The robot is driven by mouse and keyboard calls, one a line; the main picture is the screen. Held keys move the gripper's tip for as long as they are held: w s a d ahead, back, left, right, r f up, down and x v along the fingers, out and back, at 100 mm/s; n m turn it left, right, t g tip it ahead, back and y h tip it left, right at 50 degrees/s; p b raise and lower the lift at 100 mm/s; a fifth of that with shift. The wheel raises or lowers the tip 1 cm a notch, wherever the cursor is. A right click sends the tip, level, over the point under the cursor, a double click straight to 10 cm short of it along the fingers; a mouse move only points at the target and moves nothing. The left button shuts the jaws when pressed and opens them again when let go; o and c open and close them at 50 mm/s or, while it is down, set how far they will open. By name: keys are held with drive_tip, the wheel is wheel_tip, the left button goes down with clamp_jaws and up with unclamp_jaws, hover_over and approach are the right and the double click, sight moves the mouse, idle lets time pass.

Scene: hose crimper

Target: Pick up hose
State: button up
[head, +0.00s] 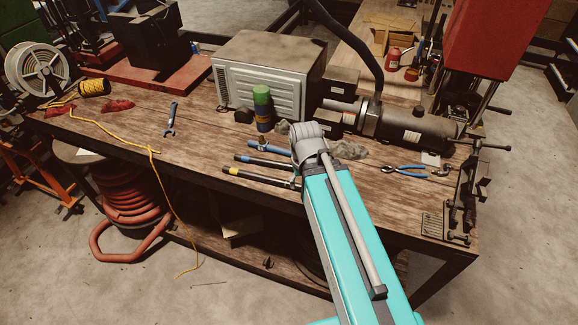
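Several short hoses lie side by side on the wooden workbench. The nearest is a black hose with a yellow band (258,178), behind it is a black hose with a blue band (264,162), and the farthest is a blue hose (272,148). Their right ends meet or pass behind my arm's grey end joint in the picture. My turquoise arm reaches in from the lower right, with that joint over the hoses' right ends. My gripper is hidden behind the arm, so I cannot see its fingers or whether it touches a hose.
A green-topped can (262,108) stands behind the hoses, before a grey metal box (262,72). A black cylindrical machine (415,130), blue pliers (405,170) and a vise (466,190) are to the right. A wrench (171,120) lies left; bench space between is clear.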

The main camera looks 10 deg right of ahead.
idle(0.5)
wheel_tip(320, 180, down, 5)
drive_tip(key=b, duration=0.5)
drive_tip(key=shift+s+f, duration=0.1)
drive_tip(key=shift+f, duration=0.1)
